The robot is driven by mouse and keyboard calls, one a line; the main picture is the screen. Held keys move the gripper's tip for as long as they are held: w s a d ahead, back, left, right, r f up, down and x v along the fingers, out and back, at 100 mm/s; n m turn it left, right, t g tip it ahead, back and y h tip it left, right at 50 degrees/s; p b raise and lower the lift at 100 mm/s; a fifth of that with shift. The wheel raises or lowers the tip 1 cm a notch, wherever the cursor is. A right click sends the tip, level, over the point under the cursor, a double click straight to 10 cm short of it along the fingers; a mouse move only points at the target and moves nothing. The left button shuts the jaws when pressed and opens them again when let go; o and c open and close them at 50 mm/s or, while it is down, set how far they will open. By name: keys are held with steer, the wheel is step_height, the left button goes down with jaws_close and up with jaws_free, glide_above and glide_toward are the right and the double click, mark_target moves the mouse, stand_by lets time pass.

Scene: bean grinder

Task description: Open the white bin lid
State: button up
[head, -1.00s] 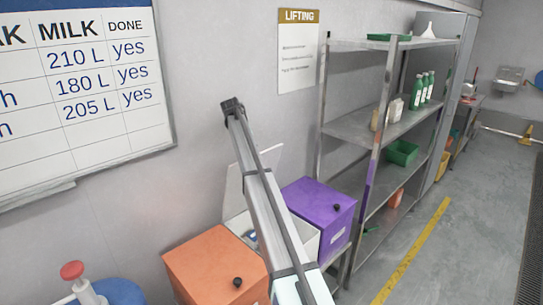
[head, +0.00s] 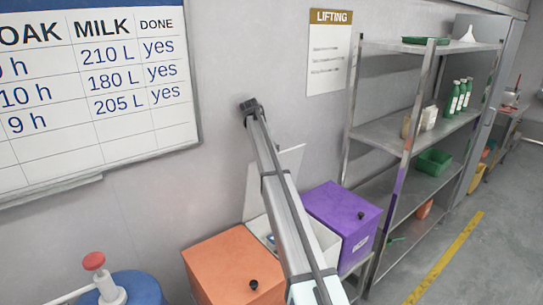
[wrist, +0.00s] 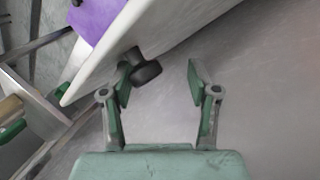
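The white bin (head: 328,238) stands between an orange bin and a purple bin in the head view. Its white lid (head: 291,163) is raised and tilted up toward the wall, and part of the bin's inside shows. My arm hides the middle of the lid and bin. In the wrist view the lid (wrist: 135,50) crosses the upper middle at a slant. Its dark knob (wrist: 147,72) is close beside the left finger; I cannot tell whether they touch. My gripper (wrist: 160,82) is open, with a wide gap between its fingers. I cannot make it out in the head view.
The orange bin (head: 228,270) and purple bin (head: 341,213) flank the white bin closely. A metal shelf rack (head: 385,133) with bottles and a green tub stands to the right. A blue container (head: 140,287) is at lower left. Open floor lies at right.

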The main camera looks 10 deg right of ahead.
steer(key=shift+r, duration=0.25)
steer(key=v, duration=0.7)
steer(key=shift+a, duration=0.15)
steer(key=shift+r, duration=0.15)
